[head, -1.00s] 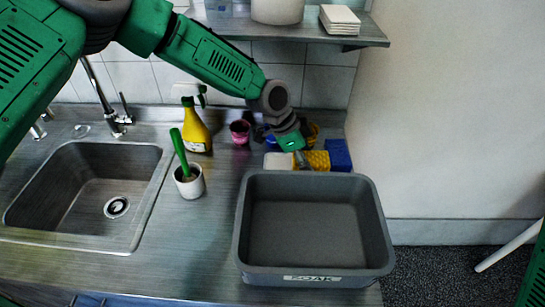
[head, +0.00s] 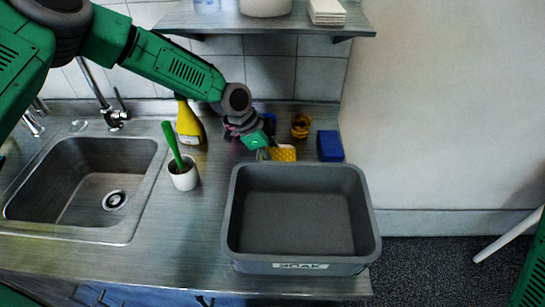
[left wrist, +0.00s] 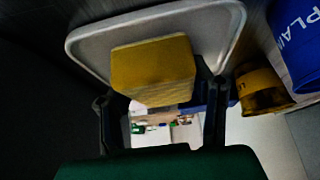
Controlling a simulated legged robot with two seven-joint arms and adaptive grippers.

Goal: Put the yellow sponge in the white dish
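The yellow sponge (head: 285,153) is at my left gripper (head: 268,152), behind the grey tub. In the left wrist view the sponge (left wrist: 152,68) sits between the two fingers of the left gripper (left wrist: 160,95), which appear to press on its sides. Behind the sponge in that view is the pale, rounded-corner white dish (left wrist: 215,22); the sponge overlaps it. I cannot tell whether the sponge touches the dish floor. In the head view the dish is mostly hidden by the gripper and sponge. My right gripper is out of view.
A grey tub (head: 300,264) stands just in front. A yellow spray bottle (head: 189,125) and a white pot with a green-handled brush (head: 184,180) stand left, beside the sink (head: 80,185).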

